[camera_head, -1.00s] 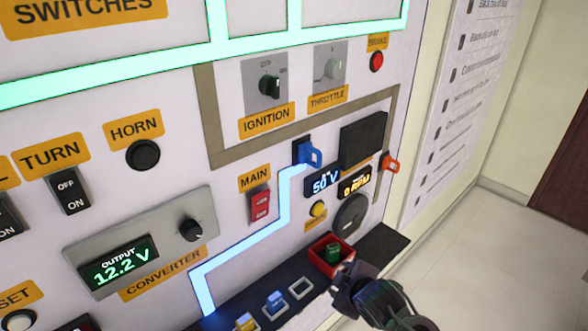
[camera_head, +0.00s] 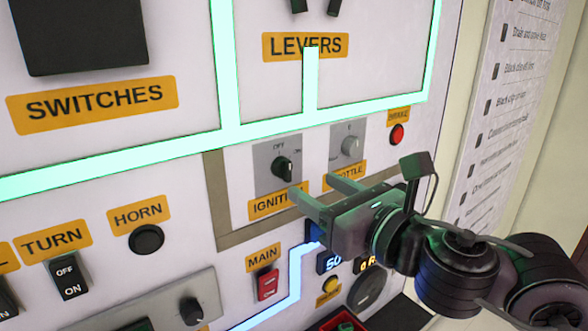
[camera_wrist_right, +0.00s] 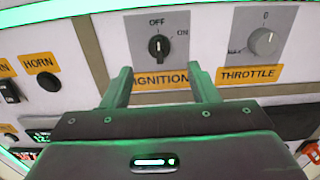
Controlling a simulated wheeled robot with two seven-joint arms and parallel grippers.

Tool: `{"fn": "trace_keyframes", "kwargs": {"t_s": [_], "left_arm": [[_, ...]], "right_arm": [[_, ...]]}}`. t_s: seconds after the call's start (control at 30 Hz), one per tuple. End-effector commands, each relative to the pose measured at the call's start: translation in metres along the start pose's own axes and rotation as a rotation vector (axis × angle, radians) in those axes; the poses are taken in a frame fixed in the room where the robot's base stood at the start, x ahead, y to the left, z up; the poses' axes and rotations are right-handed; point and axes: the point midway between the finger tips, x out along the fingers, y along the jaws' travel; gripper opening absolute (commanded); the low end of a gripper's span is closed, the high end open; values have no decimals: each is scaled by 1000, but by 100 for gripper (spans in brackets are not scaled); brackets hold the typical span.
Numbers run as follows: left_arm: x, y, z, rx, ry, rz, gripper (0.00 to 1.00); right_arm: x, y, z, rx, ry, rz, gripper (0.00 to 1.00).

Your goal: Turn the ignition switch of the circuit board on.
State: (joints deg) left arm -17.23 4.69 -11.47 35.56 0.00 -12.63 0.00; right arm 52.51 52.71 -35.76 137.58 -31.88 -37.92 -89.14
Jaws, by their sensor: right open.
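The ignition switch (camera_head: 282,168) is a black rotary knob on a grey plate marked OFF and ON, above an orange IGNITION label (camera_head: 270,204). In the right wrist view the knob (camera_wrist_right: 159,45) stands upright, its white mark toward OFF. My right gripper (camera_head: 312,186) is open and empty, in front of the board at the height of the IGNITION and THROTTLE labels. In the right wrist view its fingers (camera_wrist_right: 162,82) lie on either side of the IGNITION label, below the knob and apart from it. My left gripper is not in view.
The grey throttle knob (camera_head: 350,146) is just right of the ignition switch. A red brake button (camera_head: 397,134) is further right. The red MAIN switch (camera_head: 267,283) and the horn button (camera_head: 146,239) are lower left. A raised brown frame (camera_head: 217,200) borders this section.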

Motion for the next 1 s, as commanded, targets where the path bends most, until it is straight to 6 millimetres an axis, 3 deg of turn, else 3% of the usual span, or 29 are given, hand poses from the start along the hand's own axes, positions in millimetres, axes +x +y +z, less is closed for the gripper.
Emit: {"fn": "trace_keyframes", "kwargs": {"t_s": [0.4,0.8,1.0], "left_arm": [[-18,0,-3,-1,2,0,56],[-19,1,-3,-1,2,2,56],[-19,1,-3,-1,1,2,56]], "right_arm": [[62,0,2,9,0,0,54],[73,0,0,7,-1,-1,54],[73,0,0,7,-1,-1,30]]}}
